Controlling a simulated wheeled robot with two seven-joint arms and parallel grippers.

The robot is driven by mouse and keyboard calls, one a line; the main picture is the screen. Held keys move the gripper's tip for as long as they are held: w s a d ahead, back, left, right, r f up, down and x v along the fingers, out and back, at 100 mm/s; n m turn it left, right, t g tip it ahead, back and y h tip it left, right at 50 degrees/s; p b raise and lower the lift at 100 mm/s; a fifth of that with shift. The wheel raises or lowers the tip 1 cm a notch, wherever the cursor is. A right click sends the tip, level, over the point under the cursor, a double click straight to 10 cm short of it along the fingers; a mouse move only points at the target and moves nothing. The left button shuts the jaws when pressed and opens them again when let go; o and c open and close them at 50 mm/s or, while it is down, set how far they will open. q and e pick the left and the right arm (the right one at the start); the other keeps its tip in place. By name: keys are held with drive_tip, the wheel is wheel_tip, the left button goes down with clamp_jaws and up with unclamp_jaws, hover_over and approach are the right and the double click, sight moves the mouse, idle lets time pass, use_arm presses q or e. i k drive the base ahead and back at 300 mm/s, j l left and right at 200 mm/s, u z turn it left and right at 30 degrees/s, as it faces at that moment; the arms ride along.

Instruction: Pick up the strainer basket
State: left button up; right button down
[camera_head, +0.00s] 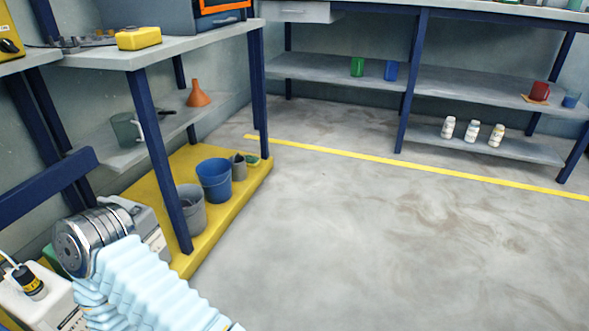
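I cannot make out a strainer basket for certain in the head view. On the yellow platform (222,222) at the left stand a grey bucket (191,214), a blue bucket (214,183) and a small dark grey container (239,168). The grey bucket is partly behind a blue table leg, and its contents are unclear. My arm, in a pale blue pleated sleeve with a silver ringed joint, shows at the lower left. Neither gripper shows, so I cannot tell whether they hold anything.
A workbench (205,38) stands over the platform, with an orange funnel (197,94) and a grey-green mug (126,130) on its lower shelf. White bottles (472,131) stand on a low shelf at the right. The concrete floor is clear, crossed by a yellow line (420,167).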

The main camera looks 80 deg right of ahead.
sight(238, 172)
drive_tip(key=z, duration=2.2)
